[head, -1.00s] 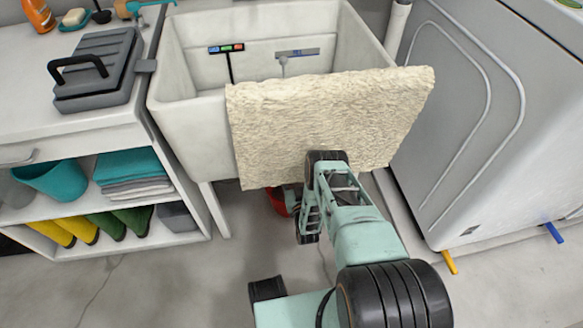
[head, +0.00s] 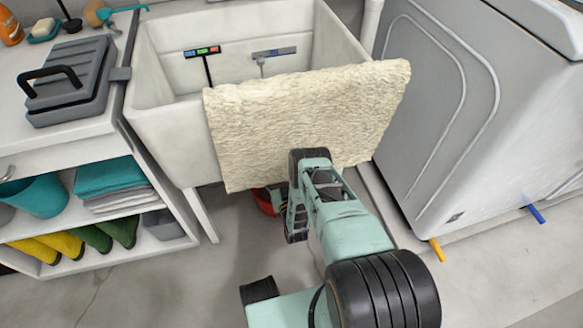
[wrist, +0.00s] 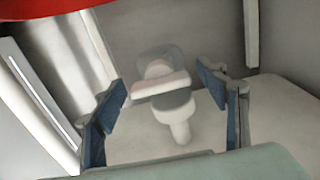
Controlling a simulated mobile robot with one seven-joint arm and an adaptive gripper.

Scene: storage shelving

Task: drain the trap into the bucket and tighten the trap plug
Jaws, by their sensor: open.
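My gripper (wrist: 165,105) is open and empty in the wrist view, its blue-padded fingers apart on either side of the picture. A pale trap fitting (wrist: 180,125) with a grey collar and a pinkish-white crosspiece shows between and beyond the fingers. I cannot tell which part is the plug or how tight it is. A red thing, probably the bucket (wrist: 60,8), fills the top left corner of the wrist view. In the head view a little of the red bucket (head: 264,202) shows beside my arm under the sink. My gripper is hidden there by the arm and a towel.
The cream towel (head: 300,120) hangs over the front of the white sink (head: 165,120). A shelf unit (head: 110,258) stands left and a grey appliance (head: 450,120) right. Yellow (head: 437,250) and blue (head: 536,213) pegs lie low at the appliance. Floor in front is open.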

